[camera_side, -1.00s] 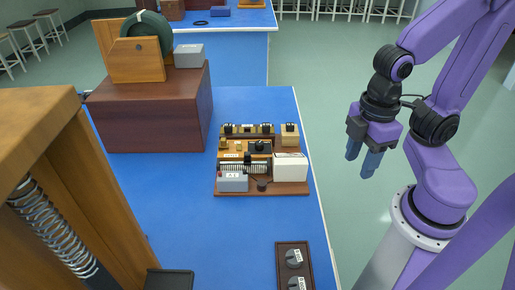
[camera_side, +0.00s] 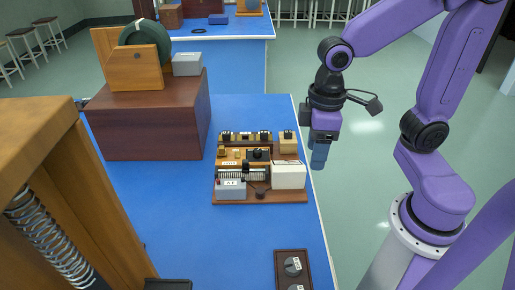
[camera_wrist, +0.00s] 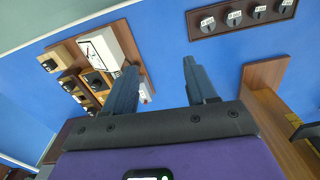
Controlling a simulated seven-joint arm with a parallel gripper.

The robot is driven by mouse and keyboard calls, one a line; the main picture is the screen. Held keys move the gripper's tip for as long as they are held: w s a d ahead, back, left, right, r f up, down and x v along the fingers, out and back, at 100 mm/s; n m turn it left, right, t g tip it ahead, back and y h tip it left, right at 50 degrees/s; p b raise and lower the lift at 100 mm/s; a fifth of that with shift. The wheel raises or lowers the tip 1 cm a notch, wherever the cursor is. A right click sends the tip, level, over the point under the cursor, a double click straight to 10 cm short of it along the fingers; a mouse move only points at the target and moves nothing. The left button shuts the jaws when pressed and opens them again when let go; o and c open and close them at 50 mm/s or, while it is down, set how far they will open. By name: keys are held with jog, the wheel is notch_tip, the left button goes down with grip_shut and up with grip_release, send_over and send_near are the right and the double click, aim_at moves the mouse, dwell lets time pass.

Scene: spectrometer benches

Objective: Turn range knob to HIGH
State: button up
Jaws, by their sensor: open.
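A dark brown panel (camera_side: 280,267) with round grey knobs lies at the front right of the blue bench. One knob (camera_side: 292,266) and part of another show in the side view, each with a white label. In the wrist view several such knobs sit in a row on the panel (camera_wrist: 193,35) at the upper right. My gripper (camera_side: 318,160) is open and empty, fingers down, beside the bench's right edge. In the wrist view its fingers (camera_wrist: 158,68) are apart.
An instrument board (camera_side: 280,198) with a white meter box (camera_side: 289,176) and a grey box (camera_side: 232,190) stands left of my gripper. A wooden stand with a spring (camera_side: 35,225) is at the left front. Blue bench surface (camera_side: 245,240) between board and panel is clear.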

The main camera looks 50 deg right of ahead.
jog(key=w+d+m, duration=0.1)
jog(key=w+m, duration=0.5)
jog(key=w, duration=0.8)
jog(key=m, duration=0.7)
send_over(257, 150)
notch_tip(257, 150, down, 3)
notch_tip(257, 150, down, 17)
jog(key=shift+s+r, duration=0.1)
jog(key=shift+r, duration=0.1)
jog(key=shift+c, duration=0.4)
grip_shut()
